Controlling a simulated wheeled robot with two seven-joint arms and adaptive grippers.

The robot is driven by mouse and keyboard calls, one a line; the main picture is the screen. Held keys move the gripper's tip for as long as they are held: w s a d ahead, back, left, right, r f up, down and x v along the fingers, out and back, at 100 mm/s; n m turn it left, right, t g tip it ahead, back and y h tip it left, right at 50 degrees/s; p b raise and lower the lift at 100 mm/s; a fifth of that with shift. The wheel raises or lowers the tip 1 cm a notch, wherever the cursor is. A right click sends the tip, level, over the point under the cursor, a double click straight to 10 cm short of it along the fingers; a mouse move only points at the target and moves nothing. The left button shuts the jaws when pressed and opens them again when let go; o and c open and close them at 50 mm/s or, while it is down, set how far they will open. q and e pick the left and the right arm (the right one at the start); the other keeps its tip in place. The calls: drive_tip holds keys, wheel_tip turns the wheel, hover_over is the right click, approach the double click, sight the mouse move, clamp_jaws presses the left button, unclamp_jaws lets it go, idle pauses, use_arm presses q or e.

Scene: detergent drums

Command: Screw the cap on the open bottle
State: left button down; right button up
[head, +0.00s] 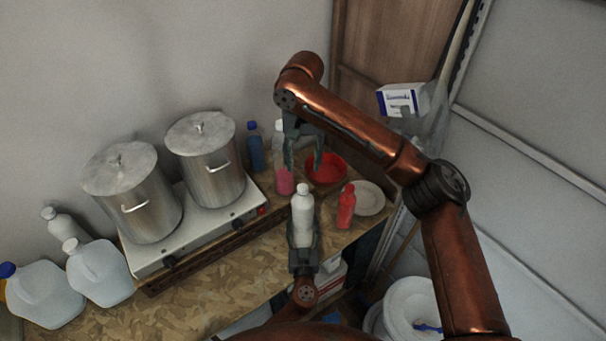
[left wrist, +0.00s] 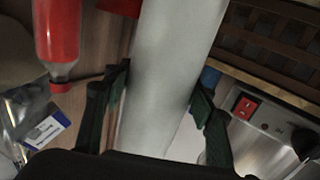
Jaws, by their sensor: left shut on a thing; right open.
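A white bottle (head: 302,222) stands upright near the table's front edge. My left gripper (head: 303,250) is shut around its body from the front. In the left wrist view, the pale bottle (left wrist: 168,70) runs between the fingers of my left gripper (left wrist: 155,110). A narrow white top shows on it in the head view; I cannot tell whether that is a cap or a bare neck. My right gripper (head: 303,162) is open above and behind this bottle, fingers pointing down, with nothing visible between them. Its fingers partly cover a bottle with pink liquid (head: 285,184).
A red bottle (head: 346,207), red bowl (head: 326,172) and pale plate (head: 368,198) stand to the right. A blue bottle (head: 255,150) is behind. Two steel pots (head: 208,170) on a hotplate (head: 190,238) and several white jugs (head: 98,270) fill the left.

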wheel_tip(320, 180, up, 2)
drive_tip(key=shift+r, duration=0.15)
use_arm(q)
drive_tip(key=c, duration=0.8)
unclamp_jaws()
drive_tip(key=s, duration=1.2)
drive_tip(key=shift+d, duration=0.15)
